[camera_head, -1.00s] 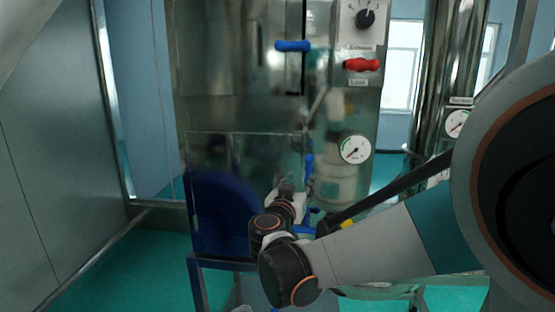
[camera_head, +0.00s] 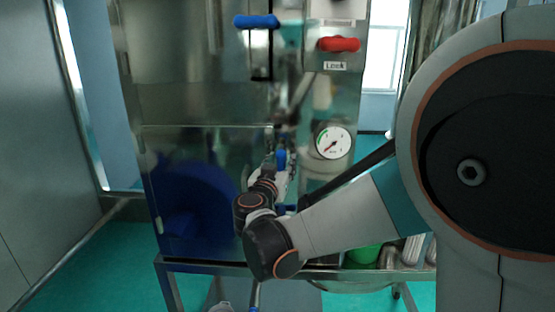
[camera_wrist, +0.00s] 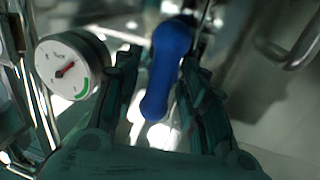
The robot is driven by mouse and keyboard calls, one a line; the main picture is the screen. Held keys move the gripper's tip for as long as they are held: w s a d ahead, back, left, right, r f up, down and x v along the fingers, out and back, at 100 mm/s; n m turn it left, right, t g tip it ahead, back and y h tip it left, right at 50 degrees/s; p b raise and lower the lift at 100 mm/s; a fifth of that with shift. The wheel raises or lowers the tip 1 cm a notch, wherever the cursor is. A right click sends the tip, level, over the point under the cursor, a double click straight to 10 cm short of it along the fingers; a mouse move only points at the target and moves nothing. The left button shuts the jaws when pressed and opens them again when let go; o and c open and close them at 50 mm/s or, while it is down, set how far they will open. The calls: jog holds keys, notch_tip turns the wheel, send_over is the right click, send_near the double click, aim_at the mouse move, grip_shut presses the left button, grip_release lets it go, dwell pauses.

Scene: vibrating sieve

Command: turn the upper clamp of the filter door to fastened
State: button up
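The upper clamp of the filter door has a blue handle (camera_head: 281,158), seen edge-on beside the pressure gauge in the head view. In the wrist view the blue handle (camera_wrist: 168,68) lies between the two dark fingers of my gripper (camera_wrist: 161,62), its rounded end pointing toward the palm. The fingers stand apart, with a gap visible on at least the right side; I cannot tell whether either touches the handle. In the head view my gripper (camera_head: 270,166) is close to the clamp, partly hidden by my wrist. A second blue part (camera_head: 290,208) shows lower down, mostly behind my arm.
A white-faced gauge (camera_head: 332,142) sits right of the clamp and shows left of my fingers in the wrist view (camera_wrist: 70,66). Higher up are a blue handle (camera_head: 256,21) and a red handle (camera_head: 339,45). A metal bar (camera_wrist: 290,50) is at upper right in the wrist view.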

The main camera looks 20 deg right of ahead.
jog(key=shift+r, duration=0.1)
grip_shut()
